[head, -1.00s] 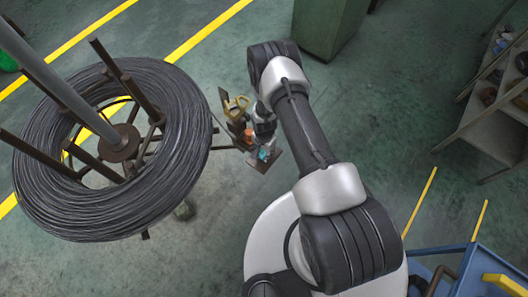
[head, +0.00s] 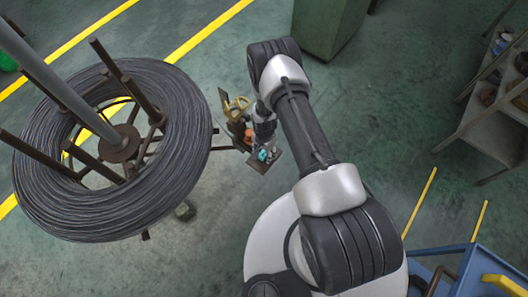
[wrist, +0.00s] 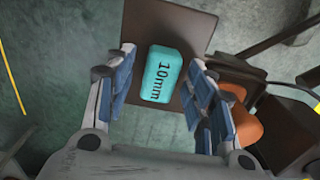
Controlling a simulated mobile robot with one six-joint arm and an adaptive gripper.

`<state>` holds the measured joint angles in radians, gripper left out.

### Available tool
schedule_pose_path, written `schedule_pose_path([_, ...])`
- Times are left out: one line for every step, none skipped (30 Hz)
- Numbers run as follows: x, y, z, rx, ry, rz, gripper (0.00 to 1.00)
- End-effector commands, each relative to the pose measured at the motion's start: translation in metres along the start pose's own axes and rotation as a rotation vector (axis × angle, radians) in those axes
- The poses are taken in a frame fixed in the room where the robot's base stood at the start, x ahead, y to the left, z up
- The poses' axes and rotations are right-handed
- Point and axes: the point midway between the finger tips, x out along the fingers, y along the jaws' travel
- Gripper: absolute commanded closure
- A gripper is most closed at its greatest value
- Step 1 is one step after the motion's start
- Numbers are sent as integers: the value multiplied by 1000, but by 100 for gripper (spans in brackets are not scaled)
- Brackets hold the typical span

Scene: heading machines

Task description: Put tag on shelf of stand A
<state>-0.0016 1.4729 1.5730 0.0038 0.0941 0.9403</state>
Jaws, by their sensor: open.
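The tag is a small teal block marked "10mm" (wrist: 162,75), over a flat brown plate (wrist: 185,22) in the wrist view. It shows as a small teal spot (head: 263,155) in the head view, over the small plate (head: 270,167) beside the wire coil. My gripper (wrist: 163,82) is open, with one blue-padded finger on each side of the tag and gaps visible between. In the head view my gripper (head: 263,136) is partly hidden by my arm. Whether the tag touches the plate is hard to tell. No letter naming stand A is readable.
A large wire coil (head: 182,130) on a brown post stand fills the left. An orange object (wrist: 240,128) and dark brown parts sit close to the right finger. A shelf rack (head: 490,135) and a blue cart (head: 492,268) are on the right. A green cabinet (head: 328,22) stands at the back.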

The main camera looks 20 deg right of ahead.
Motion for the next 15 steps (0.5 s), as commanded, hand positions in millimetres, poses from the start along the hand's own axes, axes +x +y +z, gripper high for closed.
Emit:
schedule_pose_path([-13, -2, -2, 0, 3, -4, 51])
schedule_pose_path([-19, -2, -1, 0, 2, -3, 51])
schedule_pose_path([-28, -2, -2, 0, 2, -4, 51])
schedule_pose_path([-35, -2, -1, 0, 2, -3, 51])
schedule_pose_path([-42, -2, -2, 0, 2, -3, 51])
schedule_pose_path([-51, -2, -1, 0, 1, -2, 51])
schedule_pose_path([-58, -2, -1, 0, 2, -3, 51])
schedule_pose_path([-65, -2, -1, 0, 1, -2, 51])
schedule_pose_path([-73, -2, -1, 0, 1, -2, 51])
schedule_pose_path([-79, -2, -1, 0, 1, -2, 51])
schedule_pose_path([-84, -2, -1, 0, 1, -1, 51])
schedule_pose_path([-91, -2, -1, 0, 1, -2, 51])
schedule_pose_path([-95, -2, -1, 0, 1, -1, 51])
schedule_pose_path([-99, -2, -1, 0, 1, -1, 51])
schedule_pose_path([-103, -2, -1, 0, 0, -1, 51])
